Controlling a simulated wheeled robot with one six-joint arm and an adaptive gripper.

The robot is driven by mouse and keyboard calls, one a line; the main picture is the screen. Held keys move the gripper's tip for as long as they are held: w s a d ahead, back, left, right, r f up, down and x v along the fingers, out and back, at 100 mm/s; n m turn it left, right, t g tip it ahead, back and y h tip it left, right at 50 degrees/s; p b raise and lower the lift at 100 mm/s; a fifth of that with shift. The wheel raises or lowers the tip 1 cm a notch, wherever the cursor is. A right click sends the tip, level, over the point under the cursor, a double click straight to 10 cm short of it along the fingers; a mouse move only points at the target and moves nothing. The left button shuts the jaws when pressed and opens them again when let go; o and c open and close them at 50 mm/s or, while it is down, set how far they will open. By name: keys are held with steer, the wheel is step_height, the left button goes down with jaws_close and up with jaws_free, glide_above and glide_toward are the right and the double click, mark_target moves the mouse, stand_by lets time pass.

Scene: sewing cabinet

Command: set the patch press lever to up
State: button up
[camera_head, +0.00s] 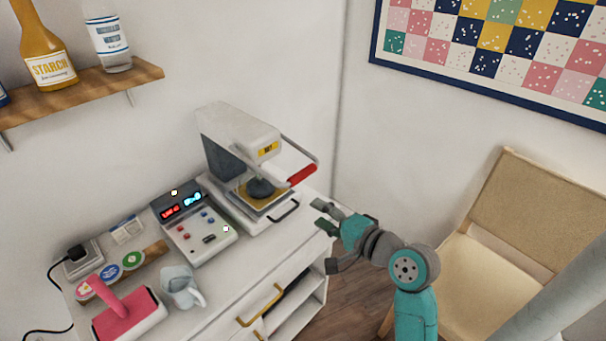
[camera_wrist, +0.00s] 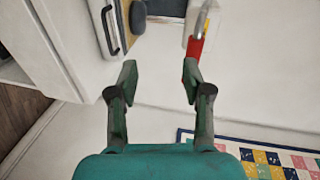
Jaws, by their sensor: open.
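The patch press (camera_head: 240,135) is a white machine on the cabinet top, with a dark round pad above a yellowish plate (camera_head: 255,193). Its lever (camera_head: 302,174) is a metal bar with a red grip, sticking out to the right of the press head and sloping. My gripper (camera_head: 323,217) is open and empty, right of the press and lower in the picture than the red grip. In the wrist view, my gripper (camera_wrist: 160,69) has the red grip (camera_wrist: 195,46) close to its right fingertip, not between the fingers. I cannot tell whether they touch.
A control box (camera_head: 195,225) with lit displays stands left of the press. A pink iron-like tool (camera_head: 130,315) and a grey-white jug (camera_head: 181,287) stand nearer the front. An open drawer or shelf is below. A chair (camera_head: 500,235) stands at the right. A shelf (camera_head: 80,92) holds bottles.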

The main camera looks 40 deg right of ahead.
steer(key=y, duration=0.1)
glide_toward(305, 177)
steer(key=w, duration=0.3)
steer(key=w+f, duration=0.1)
steer(key=w, duration=0.3)
steer(key=w+f, duration=0.1)
steer(key=w, duration=0.3)
steer(key=shift+a, duration=0.1)
jaws_close()
